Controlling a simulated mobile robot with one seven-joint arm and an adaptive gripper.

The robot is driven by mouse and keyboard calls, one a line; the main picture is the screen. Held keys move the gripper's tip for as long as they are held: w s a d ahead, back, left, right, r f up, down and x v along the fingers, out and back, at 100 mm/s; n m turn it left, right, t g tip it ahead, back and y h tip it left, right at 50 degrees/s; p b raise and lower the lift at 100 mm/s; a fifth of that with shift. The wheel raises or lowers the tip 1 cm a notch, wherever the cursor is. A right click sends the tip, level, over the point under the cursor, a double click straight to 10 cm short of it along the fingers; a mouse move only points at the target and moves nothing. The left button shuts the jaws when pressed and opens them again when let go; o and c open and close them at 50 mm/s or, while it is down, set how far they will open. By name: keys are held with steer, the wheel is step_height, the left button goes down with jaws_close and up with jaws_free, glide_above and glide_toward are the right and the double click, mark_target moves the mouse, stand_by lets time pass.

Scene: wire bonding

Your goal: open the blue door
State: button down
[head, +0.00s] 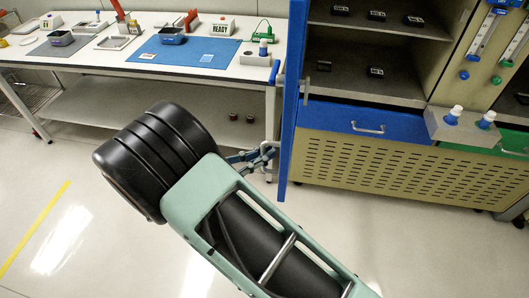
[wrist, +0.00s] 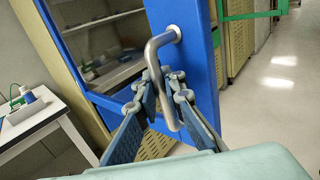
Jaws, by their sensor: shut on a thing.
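The blue door (head: 290,110) is seen nearly edge-on in the head view, swung out from the cabinet (head: 375,45), whose shelves are in open view. In the wrist view the blue door (wrist: 205,75) is close, with a window-like opening through which shelves show. Its bent grey metal handle (wrist: 153,50) stands out from the blue frame. My gripper (wrist: 165,85) is shut on the handle, one finger on each side of it. In the head view my gripper (head: 262,157) is at the door's left side, low down; the handle is mostly hidden there.
A white workbench (head: 120,68) with a blue mat (head: 185,50) and several small items stands left of the door, its right end close to it. A blue drawer (head: 365,122) with a metal handle lies below the shelves. The floor in front is clear.

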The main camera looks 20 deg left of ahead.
steer(key=shift+s+f, duration=0.2)
steer(key=shift+s, duration=0.05)
steer(key=c, duration=2.2)
jaws_free()
steer(key=shift+r, duration=0.1)
steer(key=shift+o, duration=0.8)
steer(key=shift+w, duration=0.1)
steer(key=shift+r, duration=0.1)
steer(key=v, duration=1.2)
